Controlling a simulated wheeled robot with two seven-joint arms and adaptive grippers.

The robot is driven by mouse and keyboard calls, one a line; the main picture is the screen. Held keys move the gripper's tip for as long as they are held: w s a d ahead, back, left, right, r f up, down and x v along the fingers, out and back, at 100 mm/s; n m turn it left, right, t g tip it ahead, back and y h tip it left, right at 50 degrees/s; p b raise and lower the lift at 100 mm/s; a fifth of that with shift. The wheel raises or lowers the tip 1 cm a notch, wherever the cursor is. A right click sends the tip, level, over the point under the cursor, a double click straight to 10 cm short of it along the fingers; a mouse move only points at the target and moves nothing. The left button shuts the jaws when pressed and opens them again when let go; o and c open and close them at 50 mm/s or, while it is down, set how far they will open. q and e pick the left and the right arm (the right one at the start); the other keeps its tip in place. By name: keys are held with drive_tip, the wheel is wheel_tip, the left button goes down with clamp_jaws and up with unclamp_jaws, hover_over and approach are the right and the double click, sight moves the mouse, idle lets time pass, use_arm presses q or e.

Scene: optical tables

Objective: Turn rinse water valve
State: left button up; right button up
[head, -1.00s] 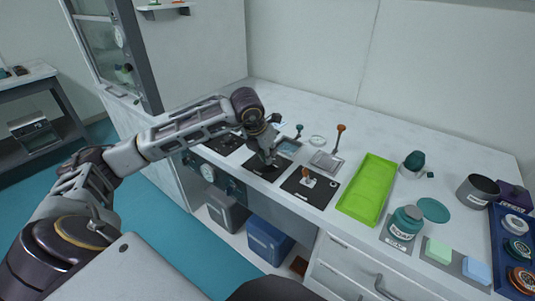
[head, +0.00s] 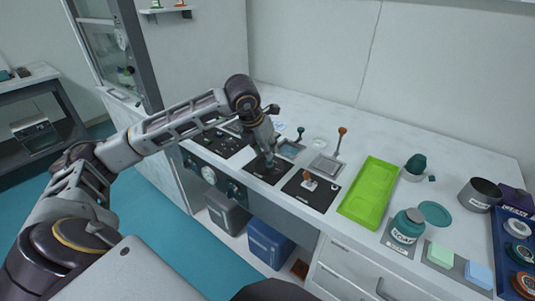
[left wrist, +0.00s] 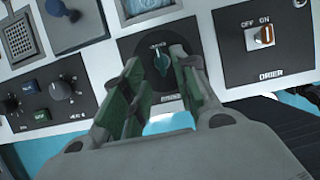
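The rinse valve is a small teal knob (left wrist: 161,60) on a black panel (left wrist: 126,46) lettered below it, in the left wrist view. In the head view my gripper hides the knob, and the black panel (head: 284,170) shows around it. My left gripper (left wrist: 154,62) has two green-padded fingers spread apart, with the knob seen in the gap between their tips. Whether the pads touch the knob cannot be told. In the head view the left gripper (head: 268,163) points down at this panel. My right gripper is in neither view.
Farther right in the head view are a green tray (head: 368,195), a teal soap bottle (head: 405,228) and a grey pot (head: 480,194).

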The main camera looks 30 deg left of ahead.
use_arm(q)
drive_tip(key=v, duration=0.7)
drive_tip(key=shift+r, duration=0.1)
idle(0.5)
